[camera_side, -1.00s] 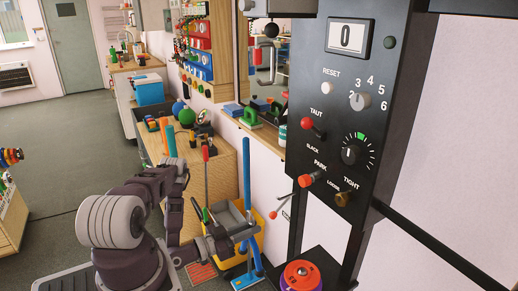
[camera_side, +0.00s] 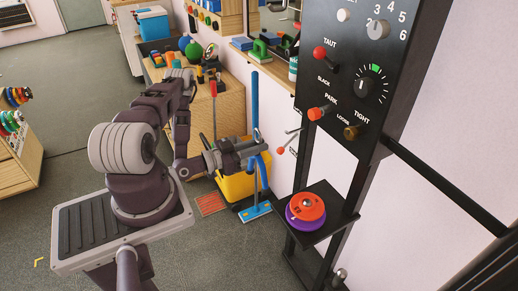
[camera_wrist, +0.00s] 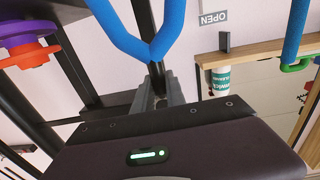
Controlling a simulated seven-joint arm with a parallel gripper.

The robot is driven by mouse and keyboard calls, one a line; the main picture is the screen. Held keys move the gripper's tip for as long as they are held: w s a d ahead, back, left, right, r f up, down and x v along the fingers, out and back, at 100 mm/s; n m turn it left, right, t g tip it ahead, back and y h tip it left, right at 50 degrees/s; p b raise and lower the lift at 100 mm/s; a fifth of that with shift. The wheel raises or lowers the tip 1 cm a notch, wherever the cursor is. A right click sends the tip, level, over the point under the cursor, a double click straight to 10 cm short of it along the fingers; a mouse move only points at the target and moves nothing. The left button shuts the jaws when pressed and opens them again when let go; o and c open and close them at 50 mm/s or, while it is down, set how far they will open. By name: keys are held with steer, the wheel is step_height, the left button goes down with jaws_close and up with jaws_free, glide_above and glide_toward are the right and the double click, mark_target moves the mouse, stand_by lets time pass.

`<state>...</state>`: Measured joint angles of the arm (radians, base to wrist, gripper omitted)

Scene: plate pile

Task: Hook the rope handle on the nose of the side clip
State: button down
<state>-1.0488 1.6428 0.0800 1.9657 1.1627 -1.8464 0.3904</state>
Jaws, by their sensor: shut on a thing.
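The blue rope handle (camera_side: 264,164) hangs from the tip of my gripper (camera_side: 250,147) in the side view. In the wrist view it shows as a blue Y (camera_wrist: 152,45), its two strands meeting just ahead of the fingers. My gripper (camera_wrist: 157,95) is shut on its dark joined end; the fingers hide part of it. The side view shows the handle in front of a blue pole, left of the black machine column and clear of it. I cannot pick out the side clip or its nose with certainty.
A yellow bin (camera_side: 232,186) and blue flat mop head (camera_side: 256,212) stand below my gripper.

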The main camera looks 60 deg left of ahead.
steer(key=a+r+m+h, duration=0.2)
steer(key=a+r+h, duration=0.1)
steer(key=r, duration=2)
steer(key=s+d+r+m+h, duration=0.1)
steer(key=s+d+r, duration=0.25)
steer(key=r, duration=0.35)
steer(key=s+d+r+h, duration=0.1)
steer(key=s+d+r, duration=0.25)
steer(key=r, duration=0.35)
steer(key=w+f, duration=0.1)
steer(key=w, duration=0.9)
steer(key=shift+w+f+g, duration=0.2)
steer(key=shift+f+g, duration=0.2)
steer(key=shift+d, duration=0.1)
steer(key=c, duration=1.3)
jaws_free()
